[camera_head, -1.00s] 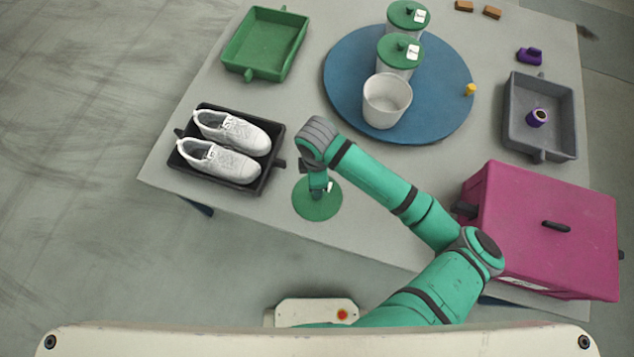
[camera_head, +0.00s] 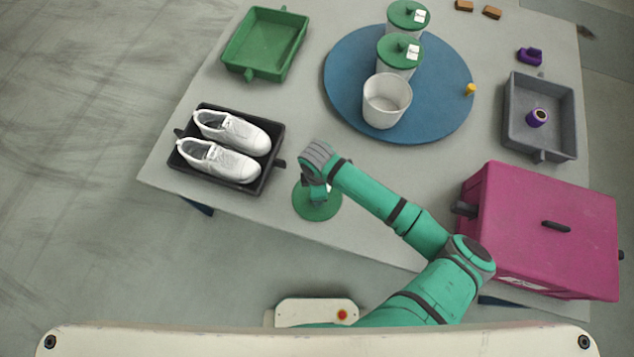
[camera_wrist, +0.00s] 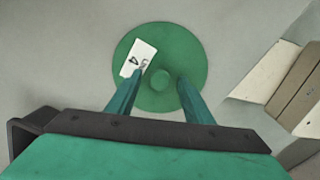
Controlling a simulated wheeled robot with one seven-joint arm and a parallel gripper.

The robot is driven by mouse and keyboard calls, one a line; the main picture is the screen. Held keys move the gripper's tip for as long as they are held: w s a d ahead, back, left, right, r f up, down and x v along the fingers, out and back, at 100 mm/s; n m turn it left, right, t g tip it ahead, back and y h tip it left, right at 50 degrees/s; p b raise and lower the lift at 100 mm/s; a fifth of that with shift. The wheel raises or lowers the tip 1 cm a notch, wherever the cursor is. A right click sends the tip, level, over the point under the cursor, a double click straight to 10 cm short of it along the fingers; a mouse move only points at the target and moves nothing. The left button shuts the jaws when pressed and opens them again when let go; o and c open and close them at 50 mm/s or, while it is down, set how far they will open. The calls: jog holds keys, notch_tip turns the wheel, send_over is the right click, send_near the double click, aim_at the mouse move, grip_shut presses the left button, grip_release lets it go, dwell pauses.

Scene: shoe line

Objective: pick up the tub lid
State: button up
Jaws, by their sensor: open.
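The tub lid is a round green disc with a small knob and a white label. It lies flat near the table's front edge in the head view (camera_head: 317,208), and it fills the upper middle of the wrist view (camera_wrist: 185,50). My gripper (camera_wrist: 158,88) is open above the lid, with its two fingers to either side of the knob. In the head view my gripper (camera_head: 318,200) hides part of the lid. I cannot tell whether the fingertips touch the lid. The open white tub (camera_head: 386,102) stands on the blue round board (camera_head: 345,97).
A black tray (camera_head: 262,180) with white shoes is left of the lid. A magenta box (camera_head: 540,230) stands at the right. Two tubs with green lids (camera_head: 400,48) are at the back of the board. A green tray (camera_head: 265,45) and grey tray (camera_head: 555,100) stand further off.

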jog(key=c, duration=1.1)
jog(key=shift+r, duration=0.1)
